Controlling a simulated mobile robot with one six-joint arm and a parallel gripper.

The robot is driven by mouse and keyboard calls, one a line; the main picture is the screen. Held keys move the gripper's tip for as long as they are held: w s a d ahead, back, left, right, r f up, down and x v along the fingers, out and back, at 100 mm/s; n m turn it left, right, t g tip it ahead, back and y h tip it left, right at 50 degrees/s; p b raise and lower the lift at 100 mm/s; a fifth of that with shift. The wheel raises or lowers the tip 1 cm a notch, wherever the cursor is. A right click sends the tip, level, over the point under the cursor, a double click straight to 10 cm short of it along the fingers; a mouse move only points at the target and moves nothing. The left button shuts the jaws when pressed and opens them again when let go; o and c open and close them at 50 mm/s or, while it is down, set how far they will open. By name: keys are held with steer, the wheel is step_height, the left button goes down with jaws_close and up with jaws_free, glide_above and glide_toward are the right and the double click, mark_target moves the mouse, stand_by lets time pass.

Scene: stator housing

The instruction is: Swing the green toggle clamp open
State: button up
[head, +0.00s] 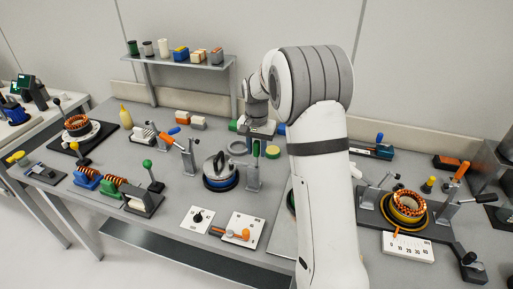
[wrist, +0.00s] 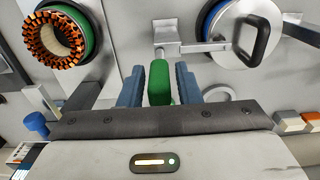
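The green toggle clamp (head: 255,173) stands at the right side of a blue round housing (head: 220,180) with a dark-handled lid. Its handle sticks up under my gripper (head: 259,133). In the wrist view the green handle (wrist: 160,82) lies between the two blue fingers of my gripper (wrist: 158,86). A gap shows on its left side and a narrower one on its right, so the fingers look open around it. The clamp's metal arm (wrist: 192,47) reaches over toward the lid (wrist: 245,30). The head view partly hides the handle's top behind my gripper.
An orange-handled clamp (head: 188,155) stands on the housing's other side. A yellow-green round piece (head: 272,152) and a grey ring (head: 236,148) lie close by. In the wrist view a copper-wound stator (wrist: 55,35) sits at left. A shelf (head: 185,60) stands behind.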

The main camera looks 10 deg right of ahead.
jaws_close()
